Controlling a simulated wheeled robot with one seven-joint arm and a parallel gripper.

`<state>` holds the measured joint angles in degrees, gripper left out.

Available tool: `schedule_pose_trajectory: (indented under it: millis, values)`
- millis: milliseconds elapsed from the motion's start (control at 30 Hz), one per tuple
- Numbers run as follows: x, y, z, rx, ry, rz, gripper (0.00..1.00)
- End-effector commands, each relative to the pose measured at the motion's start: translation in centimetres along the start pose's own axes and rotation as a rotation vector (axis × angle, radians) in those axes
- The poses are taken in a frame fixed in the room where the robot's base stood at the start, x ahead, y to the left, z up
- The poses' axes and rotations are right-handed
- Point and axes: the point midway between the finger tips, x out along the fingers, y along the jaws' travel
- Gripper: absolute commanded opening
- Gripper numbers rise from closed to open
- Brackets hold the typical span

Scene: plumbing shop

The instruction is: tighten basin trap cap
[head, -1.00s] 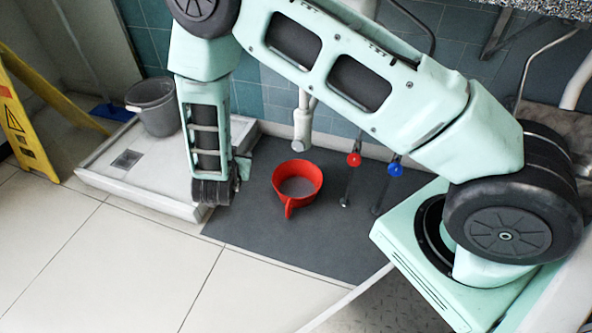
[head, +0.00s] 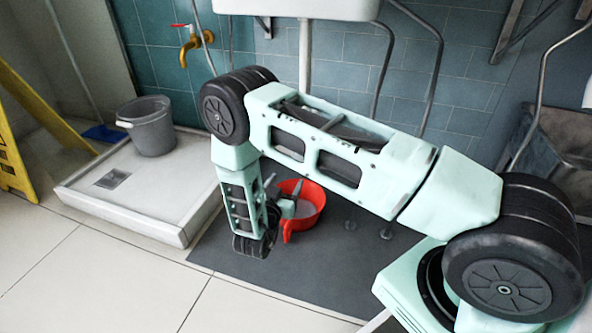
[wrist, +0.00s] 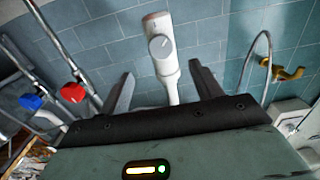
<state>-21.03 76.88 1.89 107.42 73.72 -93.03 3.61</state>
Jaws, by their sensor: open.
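The basin trap (wrist: 170,75) is white plastic and shows in the wrist view with a round, grey-faced cap (wrist: 161,46) at its upper end. My gripper (wrist: 162,70) is open, with its two dark fingers apart on either side of the trap's pipe in the picture. The cap appears beyond the fingertips, and nothing is held. In the head view my gripper (head: 293,195) is low, over or in front of the red bowl (head: 308,203). There my arm hides the trap; only the white pipe (head: 304,55) under the basin shows.
A blue valve handle (wrist: 31,101) and a red one (wrist: 72,92) are at the left of the wrist view. A brass tap (wrist: 289,72) is on the right. A grey bucket (head: 150,128) stands on the white shower tray (head: 95,200).

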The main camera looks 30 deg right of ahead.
Motion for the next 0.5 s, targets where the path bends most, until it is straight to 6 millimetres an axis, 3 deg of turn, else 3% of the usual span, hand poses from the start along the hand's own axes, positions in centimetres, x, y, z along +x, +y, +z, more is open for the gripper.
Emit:
schedule_pose_trajectory:
  millis: [300,500]
  values:
    - [6.6,0.1,0.4,0.003,0.002,0.003,0.65]
    - [9.1,0.0,0.2,0.002,0.001,0.0,0.65]
